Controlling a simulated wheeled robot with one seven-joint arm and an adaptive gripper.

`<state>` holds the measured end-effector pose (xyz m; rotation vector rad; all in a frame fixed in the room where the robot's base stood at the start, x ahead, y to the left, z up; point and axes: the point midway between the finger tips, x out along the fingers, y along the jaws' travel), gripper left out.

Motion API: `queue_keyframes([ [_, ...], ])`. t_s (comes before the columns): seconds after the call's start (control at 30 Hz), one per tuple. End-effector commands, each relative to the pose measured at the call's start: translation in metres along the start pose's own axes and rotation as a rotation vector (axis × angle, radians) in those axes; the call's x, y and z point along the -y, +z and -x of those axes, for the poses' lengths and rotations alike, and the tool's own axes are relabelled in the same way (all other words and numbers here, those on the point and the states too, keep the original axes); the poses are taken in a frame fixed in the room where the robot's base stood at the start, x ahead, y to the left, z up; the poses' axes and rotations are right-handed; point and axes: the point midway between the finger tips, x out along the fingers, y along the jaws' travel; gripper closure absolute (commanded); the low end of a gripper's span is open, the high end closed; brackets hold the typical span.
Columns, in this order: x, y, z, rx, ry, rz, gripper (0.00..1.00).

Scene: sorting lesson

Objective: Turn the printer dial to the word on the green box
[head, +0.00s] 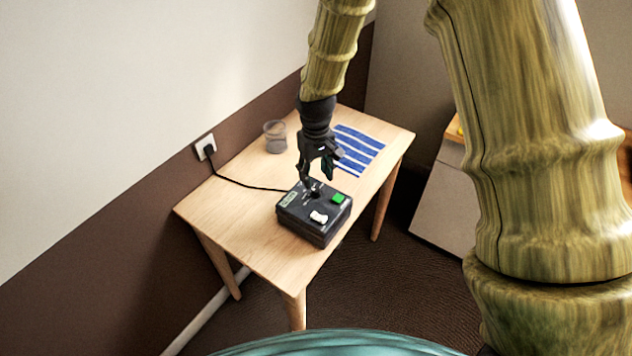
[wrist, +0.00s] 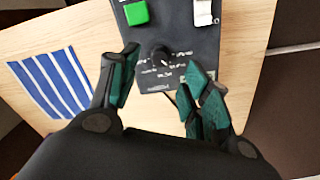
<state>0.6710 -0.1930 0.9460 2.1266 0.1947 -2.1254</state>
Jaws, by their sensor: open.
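The printer (head: 313,213) is a dark box on the wooden table, with a green block (head: 338,198), a white switch (head: 318,217) and a small greenish label on its top. Its round black dial (wrist: 160,56) sits in the wrist view among small white words too small to read. The green block (wrist: 136,13) and the white switch (wrist: 203,12) also show there. My gripper (head: 311,183) is over the dial end of the printer, pointing down. In the wrist view my gripper (wrist: 160,75) is open, its fingers on either side of the dial with gaps between.
A blue-and-white striped mat (head: 358,150) lies behind the printer on the table (head: 235,195). A clear cup (head: 275,137) stands at the back left. A black cable runs from the printer to a wall socket (head: 205,147). The table's left part is clear.

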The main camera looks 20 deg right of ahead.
Motion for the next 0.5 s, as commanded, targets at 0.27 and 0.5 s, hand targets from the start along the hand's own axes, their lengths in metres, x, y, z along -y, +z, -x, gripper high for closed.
queue_keyframes([
  [0.27, 0.000, 0.000, 0.043, -0.002, 0.000, 0.000, 0.52],
  [0.5, 0.000, 0.000, 0.061, 0.000, 0.000, 0.000, 0.52],
])
